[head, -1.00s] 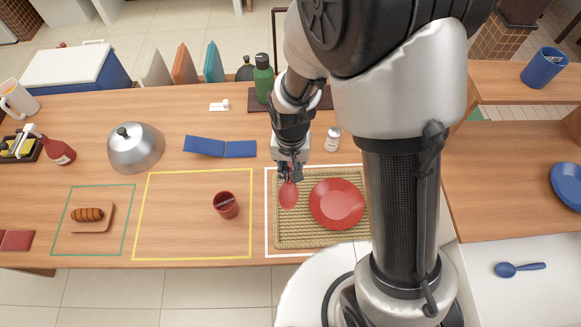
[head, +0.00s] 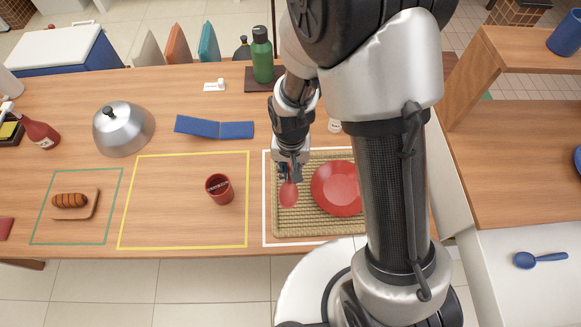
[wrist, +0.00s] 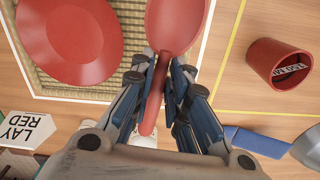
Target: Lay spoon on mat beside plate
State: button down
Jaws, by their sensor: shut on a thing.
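A red spoon (head: 289,194) is held in my gripper (head: 289,170), over the left part of the woven mat (head: 312,227). In the wrist view the fingers (wrist: 163,85) are shut on the handle of the spoon (wrist: 177,22), with its bowl pointing away from my wrist. I cannot tell whether the spoon touches the mat. The red plate (head: 335,188) lies on the mat to the right of the spoon, partly hidden by my arm in the head view.
A red cup (head: 219,190) stands in the yellow outline left of the mat. A blue folded item (head: 214,128), a metal dome (head: 124,130) and a green bottle (head: 262,55) stand farther off. A blue spoon (head: 540,260) lies on the right counter.

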jog(key=shift+f+b, duration=4.1)
jog(key=shift+f, duration=1.5)
jog(key=c, duration=1.5)
grip_release()
jog(key=shift+o, duration=0.2)
jog(key=shift+r, duration=0.1)
notch_tip(320, 180, up, 12)
jog(key=shift+f, duration=0.1)
jog(key=s+d+r+t, duration=0.1)
jog(key=s+d+r, duration=0.2)
jog(key=r, duration=0.3)
jog(key=s+d+r+n+t, duration=0.1)
jog(key=s+d+r+t, duration=0.1)
jog(key=s+d+r, duration=0.2)
jog(key=s+d+r+n+t, duration=0.1)
jog(key=s+d+r, duration=0.3)
jog(key=r, duration=0.5)
jog(key=shift+s+t, duration=0.3)
jog(key=shift+s, duration=0.95)
